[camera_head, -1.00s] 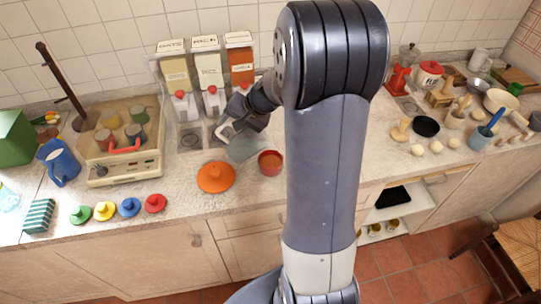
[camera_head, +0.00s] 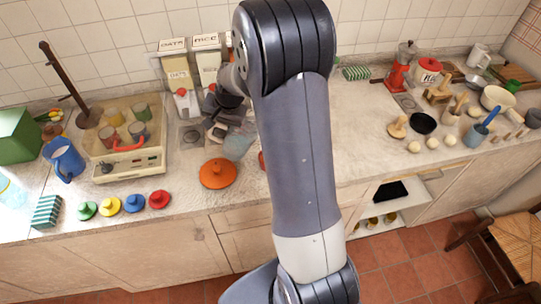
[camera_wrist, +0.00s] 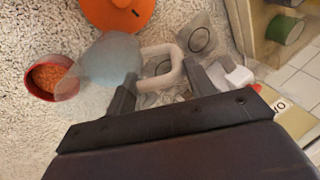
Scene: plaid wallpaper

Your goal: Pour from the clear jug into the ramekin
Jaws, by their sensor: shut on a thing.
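The clear jug (camera_head: 238,146) is pale blue and see-through, held above the counter. My gripper (camera_head: 219,130) is shut on its light handle (camera_wrist: 161,68); the fingers show on either side in the wrist view (camera_wrist: 160,86). The jug body (camera_wrist: 108,58) looks tilted, with its narrow end overlapping the near edge of the red ramekin (camera_wrist: 43,92) in that view. The ramekin holds orange-red grainy stuff (camera_wrist: 47,76). In the head view my arm hides most of the ramekin (camera_head: 262,160). I cannot tell how much is in the jug.
An orange lid (camera_head: 217,174) with a knob lies just left of the jug. Dispensers (camera_head: 178,75) stand behind. Small coloured lids (camera_head: 134,204) lie at the front left. The counter right of my arm has free room (camera_head: 360,125).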

